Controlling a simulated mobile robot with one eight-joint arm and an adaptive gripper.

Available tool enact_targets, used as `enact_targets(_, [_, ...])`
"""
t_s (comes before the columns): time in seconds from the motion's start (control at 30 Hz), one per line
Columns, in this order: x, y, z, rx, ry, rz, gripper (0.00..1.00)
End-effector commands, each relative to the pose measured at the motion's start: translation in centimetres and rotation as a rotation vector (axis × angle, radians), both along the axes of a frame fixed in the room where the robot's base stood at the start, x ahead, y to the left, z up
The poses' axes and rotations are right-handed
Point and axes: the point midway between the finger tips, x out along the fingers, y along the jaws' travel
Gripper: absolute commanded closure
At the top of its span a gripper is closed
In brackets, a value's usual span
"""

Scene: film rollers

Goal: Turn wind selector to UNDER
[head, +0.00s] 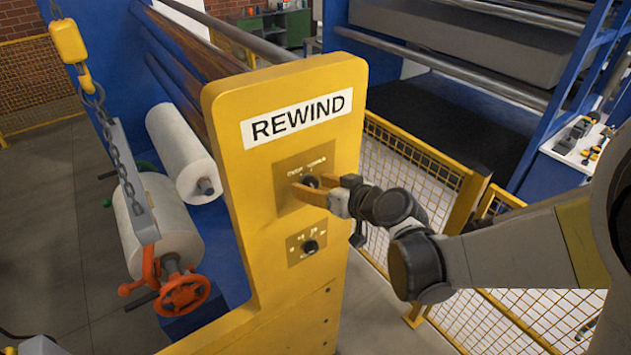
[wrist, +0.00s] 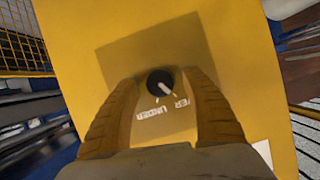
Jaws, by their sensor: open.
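The wind selector (head: 310,181) is a round black knob on the upper plate of the yellow REWIND panel (head: 235,150). It also shows in the wrist view (wrist: 160,82), where its white pointer line slants down and to the right, toward the partly hidden label ending in "ER" and away from the readable word UNDER (wrist: 152,113). My gripper (head: 318,187) is at the panel, with its yellow fingers open on either side of the knob. In the wrist view the fingers (wrist: 162,84) flank the knob with gaps visible; I cannot tell whether either touches it.
A second black knob (head: 310,247) sits on a lower plate beneath my gripper. A yellow mesh fence (head: 415,170) stands to the right of the panel. White rolls (head: 180,150) and an orange handwheel (head: 184,294) are to the left, beside a hanging chain (head: 112,135).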

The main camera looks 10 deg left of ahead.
Motion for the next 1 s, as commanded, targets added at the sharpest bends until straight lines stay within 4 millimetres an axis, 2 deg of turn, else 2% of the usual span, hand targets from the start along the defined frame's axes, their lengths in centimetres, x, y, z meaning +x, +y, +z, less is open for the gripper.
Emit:
enact_targets(0.1, [-0.01, -0.02, 0.00, 0.000, 0.000, 0.000, 0.47])
enact_targets(0.27, [-0.01, -0.03, 0.01, 0.000, 0.000, 0.000, 0.96])
enact_targets(0.3, [-0.02, -0.02, 0.01, 0.000, 0.000, 0.000, 0.98])
enact_targets(0.67, [0.07, -0.07, -0.15, 0.033, 0.039, 0.000, 0.99])
enact_targets(1.0, [0.16, -0.15, -0.49, 0.188, 0.219, -0.002, 0.99])
